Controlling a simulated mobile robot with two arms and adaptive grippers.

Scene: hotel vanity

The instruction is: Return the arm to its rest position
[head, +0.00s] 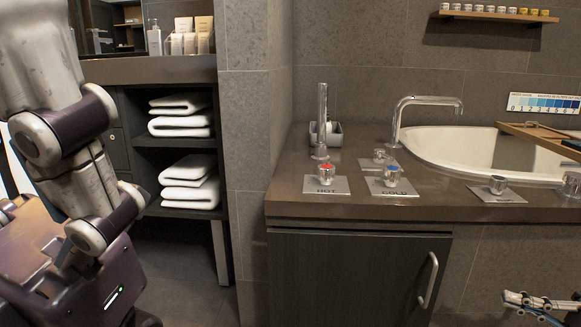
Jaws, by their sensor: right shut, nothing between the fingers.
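My right gripper (513,299) is at the lower right edge of the head view, in front of the vanity and below its countertop. Its fingers are shut with nothing between them. Only its front part shows; the rest of that arm is out of frame. My left arm (75,165) fills the left side, bent downward, and its gripper is not visible.
A white basin (450,150) with a wooden tray (540,135) across it is at the right. A chrome spout (425,101) stands behind the taps. A cabinet door handle (429,280) sticks out below the counter. Shelves with folded towels (190,183) are at the left.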

